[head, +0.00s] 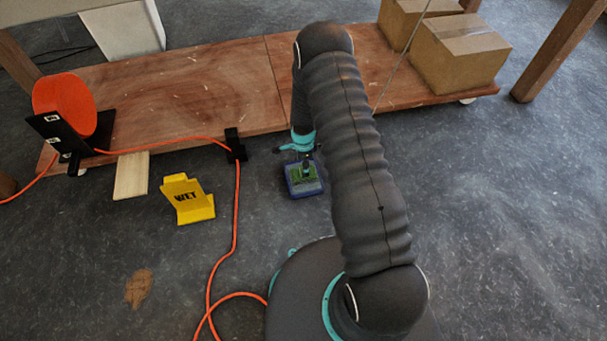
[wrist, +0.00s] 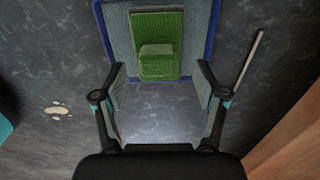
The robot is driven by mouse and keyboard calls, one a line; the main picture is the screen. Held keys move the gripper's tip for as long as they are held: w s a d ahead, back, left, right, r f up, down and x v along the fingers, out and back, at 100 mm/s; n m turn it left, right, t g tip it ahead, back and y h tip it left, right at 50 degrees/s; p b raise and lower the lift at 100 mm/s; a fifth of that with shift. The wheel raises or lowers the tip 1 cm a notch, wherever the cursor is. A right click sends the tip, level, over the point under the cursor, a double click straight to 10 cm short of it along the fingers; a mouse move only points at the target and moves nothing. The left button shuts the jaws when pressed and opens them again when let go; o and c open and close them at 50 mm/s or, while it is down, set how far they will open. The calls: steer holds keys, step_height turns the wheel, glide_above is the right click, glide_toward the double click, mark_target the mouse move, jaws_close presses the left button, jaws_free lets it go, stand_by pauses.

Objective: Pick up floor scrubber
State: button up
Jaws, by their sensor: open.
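The floor scrubber, a green block with a raised knob (wrist: 157,25), lies on a grey, blue-edged tray (wrist: 210,42) on the floor. In the head view the tray (head: 316,188) sits in front of the low wooden platform, with the green scrubber (head: 297,176) on it partly hidden by my gripper (head: 306,165). In the wrist view my gripper (wrist: 160,85) is open, with its two fingers on either side of the near end of the scrubber. Nothing is held between the fingers. Contact with the scrubber or tray cannot be told.
The wooden platform (head: 190,90) runs behind, with cardboard boxes (head: 460,55) at its right. A yellow WET sign (head: 188,199) stands to the left. An orange cable (head: 236,215) runs along the floor from a red reel (head: 65,103). The floor at right is clear.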

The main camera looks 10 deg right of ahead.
step_height(320, 180, down, 3)
steer(key=shift+s+f, duration=0.1)
steer(key=shift+s, duration=0.05)
steer(key=c, duration=1.3)
steer(key=shift+r, duration=0.45)
steer(key=r, duration=0.4)
steer(key=shift+s+d, duration=0.2)
steer(key=shift+d, duration=0.15)
steer(key=s+d+r, duration=0.2)
steer(key=d, duration=0.1)
steer(key=s+d+r, duration=0.4)
steer(key=d, duration=0.1)
steer(key=shift+s+d+p, duration=0.3)
steer(key=shift+s+p, duration=0.05)
